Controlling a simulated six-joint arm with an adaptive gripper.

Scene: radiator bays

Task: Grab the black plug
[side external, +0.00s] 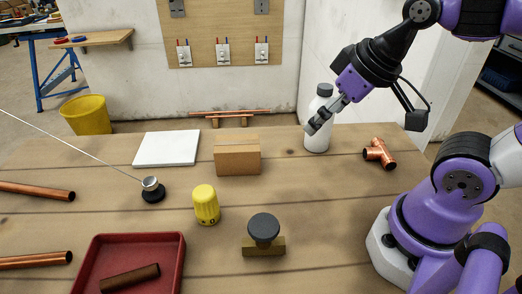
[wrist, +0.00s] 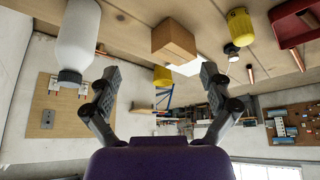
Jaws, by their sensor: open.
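The black plug (side external: 152,194) sits on the wooden table at left of centre in the side view. It has a round black base and a silver top, with a thin line running from it up to the left. A small dark shape with a pale top, likely the same plug (wrist: 231,49), shows in the wrist view beyond the yellow object. My gripper (side external: 318,122) is raised at the right, overlapping the white bottle in the side view, far from the plug. In the wrist view my gripper (wrist: 160,88) has its fingers wide apart with nothing between them.
A white bottle (side external: 317,138) stands near my gripper. A cardboard box (side external: 237,157), white board (side external: 167,148), yellow object (side external: 206,205) and dark knob on a brass base (side external: 264,229) are spread around. A red tray (side external: 174,262), copper pipes (side external: 38,191) and a copper fitting (side external: 380,153) also lie there.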

